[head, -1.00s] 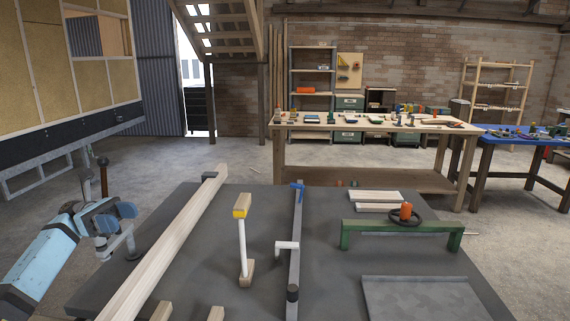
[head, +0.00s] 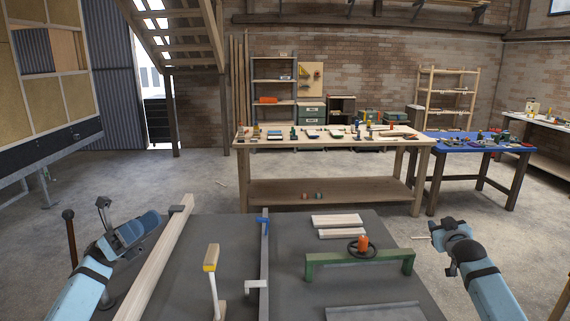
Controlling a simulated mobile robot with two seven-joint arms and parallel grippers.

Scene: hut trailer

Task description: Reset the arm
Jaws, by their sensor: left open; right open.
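My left gripper (head: 106,226) is at the left edge of the grey worktable (head: 215,240), beside the long pale beam (head: 160,255). It is open, with nothing seen between its fingers. My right gripper (head: 447,226) is raised in the air to the right of the table. It is open and empty, though its fingers are small and dark in the head view. Both blue forearms come up from the lower corners, and both grippers are apart from the things on the table.
The grey table carries a white post with a yellow top (head: 211,258), a grey rail with a blue clamp (head: 263,220), a green frame (head: 345,262) with a dark wheel, and pale planks (head: 337,220). A wooden workbench (head: 330,143) stands behind.

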